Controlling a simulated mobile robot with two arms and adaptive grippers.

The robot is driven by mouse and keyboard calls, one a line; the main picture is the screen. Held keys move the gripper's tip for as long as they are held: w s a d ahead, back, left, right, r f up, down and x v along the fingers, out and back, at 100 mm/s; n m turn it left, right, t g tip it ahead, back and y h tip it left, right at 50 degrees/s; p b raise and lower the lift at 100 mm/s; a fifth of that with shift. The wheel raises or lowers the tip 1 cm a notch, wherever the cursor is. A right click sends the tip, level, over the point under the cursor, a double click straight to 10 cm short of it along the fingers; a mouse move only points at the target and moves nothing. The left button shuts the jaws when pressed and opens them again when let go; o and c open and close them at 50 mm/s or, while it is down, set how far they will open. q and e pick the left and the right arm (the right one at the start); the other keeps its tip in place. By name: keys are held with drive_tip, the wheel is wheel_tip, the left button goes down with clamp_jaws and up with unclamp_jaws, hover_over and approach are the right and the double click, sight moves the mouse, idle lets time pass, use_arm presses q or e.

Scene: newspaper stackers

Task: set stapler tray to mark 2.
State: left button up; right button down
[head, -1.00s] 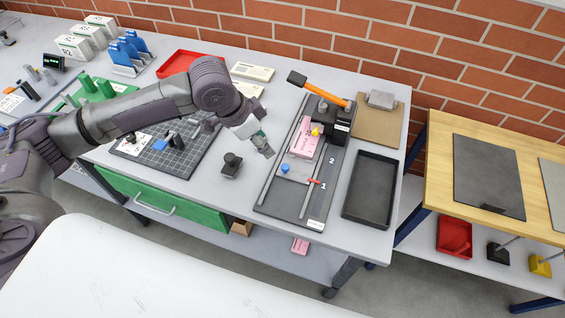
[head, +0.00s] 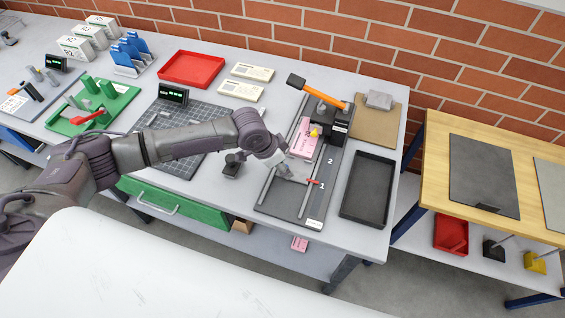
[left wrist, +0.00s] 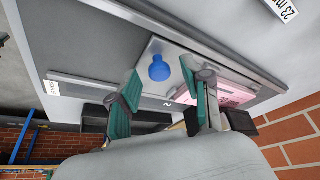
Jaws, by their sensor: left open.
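The stapler tray, a grey sliding plate (left wrist: 160,46), sits on the dark stapler base (head: 327,195). Its red pointer (head: 314,182) is at mark 1 (head: 321,187); mark 2 (head: 330,161) is farther up the base. A pink booklet (head: 304,140) lies on the tray, partly under the black stapler head with its orange handle (head: 322,95). My left gripper (head: 285,173) is over the tray and hides its blue knob in the head view. In the left wrist view the gripper (left wrist: 168,82) is open, with the blue knob (left wrist: 159,68) near its fingertips, not gripped. My right gripper is not in view.
An empty black tray (head: 368,188) stands right of the stapler, and a clipboard (head: 376,125) behind it. A small black stamp-like object (head: 232,165) and a grid mat (head: 185,165) are to the left. A red tray (head: 191,69) is at the back.

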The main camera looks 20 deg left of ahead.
use_arm(q)
clamp_jaws()
idle(0.3)
